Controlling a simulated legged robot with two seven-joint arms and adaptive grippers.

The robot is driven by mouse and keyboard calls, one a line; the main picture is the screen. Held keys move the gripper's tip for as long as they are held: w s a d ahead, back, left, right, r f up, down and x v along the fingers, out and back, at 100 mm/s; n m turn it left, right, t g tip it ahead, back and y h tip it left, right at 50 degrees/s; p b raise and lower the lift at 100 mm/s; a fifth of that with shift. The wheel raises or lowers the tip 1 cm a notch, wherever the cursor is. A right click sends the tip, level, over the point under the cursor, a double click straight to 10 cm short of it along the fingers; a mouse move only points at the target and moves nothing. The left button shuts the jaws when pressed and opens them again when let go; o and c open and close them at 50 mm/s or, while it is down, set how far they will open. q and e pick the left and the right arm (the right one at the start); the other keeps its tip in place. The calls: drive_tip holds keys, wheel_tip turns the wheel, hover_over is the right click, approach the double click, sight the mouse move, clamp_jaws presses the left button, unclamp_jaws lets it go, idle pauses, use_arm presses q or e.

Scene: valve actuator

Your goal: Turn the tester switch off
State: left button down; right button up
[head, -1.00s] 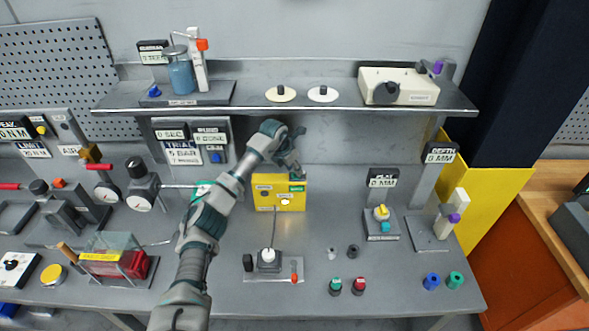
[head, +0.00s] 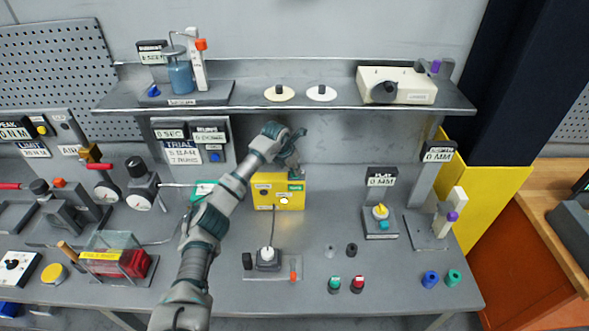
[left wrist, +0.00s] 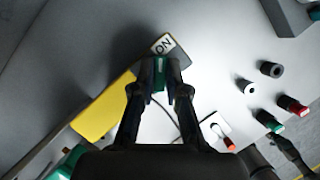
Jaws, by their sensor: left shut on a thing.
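The yellow tester box (head: 264,203) stands on the bench below the shelf, with small labels and a green patch on its front. My left gripper (head: 298,173) is at the top right of this box, its arm reaching up from the bottom left. In the left wrist view the fingertips (left wrist: 160,74) are shut on a small green piece, which appears to be the switch. An "ON" label (left wrist: 164,45) sits just beyond the fingertips. The yellow box (left wrist: 98,112) also shows there, left of the fingers. The fingers hide much of the switch, so its exact position is unclear.
A cable runs down in front of the box to a small block with a white knob (head: 267,254). The shelf (head: 330,107) spans above. The bench between the box and the flat station (head: 381,230) is mostly clear.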

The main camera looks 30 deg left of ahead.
use_arm(q)
drive_tip(key=shift+n, duration=0.3)
drive_tip(key=n+y+p, duration=0.1)
drive_tip(key=n, duration=0.1)
drive_tip(key=shift+r+n, duration=0.1)
drive_tip(key=shift+n, duration=0.3)
drive_tip(key=n+y+p, duration=0.1)
drive_tip(key=n+y, duration=0.1)
drive_tip(key=n, duration=0.2)
drive_tip(key=shift+d+n, duration=0.1)
drive_tip(key=shift+n, duration=0.2)
drive_tip(key=n, duration=0.2)
drive_tip(key=n+g+y, duration=0.1)
drive_tip(key=n, duration=0.1)
drive_tip(key=shift+w+d+g+y, duration=0.1)
drive_tip(key=shift+g+y, duration=0.2)
drive_tip(key=n, duration=0.2)
drive_tip(key=n+g+b, duration=0.1)
drive_tip(key=n, duration=0.2)
drive_tip(key=shift+g+y, duration=0.3)
drive_tip(key=shift+y, duration=0.1)
drive_tip(key=shift+w+n, duration=0.1)
drive_tip(key=shift+n, duration=0.4)
drive_tip(key=c, duration=1.2)
unclamp_jaws()
